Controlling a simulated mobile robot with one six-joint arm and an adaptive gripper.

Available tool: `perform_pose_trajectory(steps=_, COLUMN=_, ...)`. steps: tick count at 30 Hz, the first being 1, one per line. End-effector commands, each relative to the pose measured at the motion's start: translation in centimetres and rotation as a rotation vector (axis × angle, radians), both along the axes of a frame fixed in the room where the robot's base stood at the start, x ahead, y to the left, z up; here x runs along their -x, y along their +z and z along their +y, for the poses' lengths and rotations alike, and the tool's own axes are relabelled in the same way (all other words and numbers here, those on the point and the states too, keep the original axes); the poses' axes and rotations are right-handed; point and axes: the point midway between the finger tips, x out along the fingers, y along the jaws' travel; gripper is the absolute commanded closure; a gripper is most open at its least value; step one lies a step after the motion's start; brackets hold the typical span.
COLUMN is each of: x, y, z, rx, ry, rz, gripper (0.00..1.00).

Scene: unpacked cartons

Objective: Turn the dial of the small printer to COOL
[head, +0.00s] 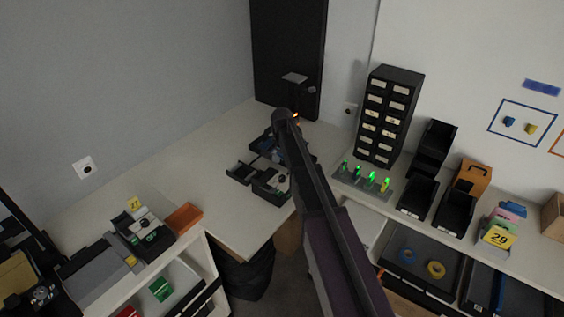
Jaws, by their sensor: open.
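My arm (322,215) rises from the bottom edge to a dark rounded joint near the middle of the head view. I cannot make out my gripper; it seems hidden behind the arm. A small dark device (270,189) with a pale part on top sits near the front edge of the corner table, left of my arm. Another small dark device with a pale top (149,233) stands on the left counter, by a yellow tag. I cannot tell which of them is the small printer. No dial or COOL mark is legible.
Dark trays (238,173) lie beside the table device. An orange tray (184,217) sits on the left counter. A black drawer tower (388,115) and a grey board with green-lit pegs (364,183) stand right of my arm. The table (190,165) is clear at left.

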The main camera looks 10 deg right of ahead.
Motion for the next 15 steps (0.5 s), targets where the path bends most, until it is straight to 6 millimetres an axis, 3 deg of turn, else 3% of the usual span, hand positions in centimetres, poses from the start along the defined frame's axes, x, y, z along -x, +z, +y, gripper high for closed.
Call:
perform_pose_trajectory(steps=1, x=0.0, y=0.9, z=0.0, rx=0.0, ry=0.0, rz=0.0, gripper=0.24)
perform_pose_trajectory(steps=15, x=0.0, y=4.6, z=0.0, rx=0.0, ry=0.0, rz=0.0, gripper=0.24)
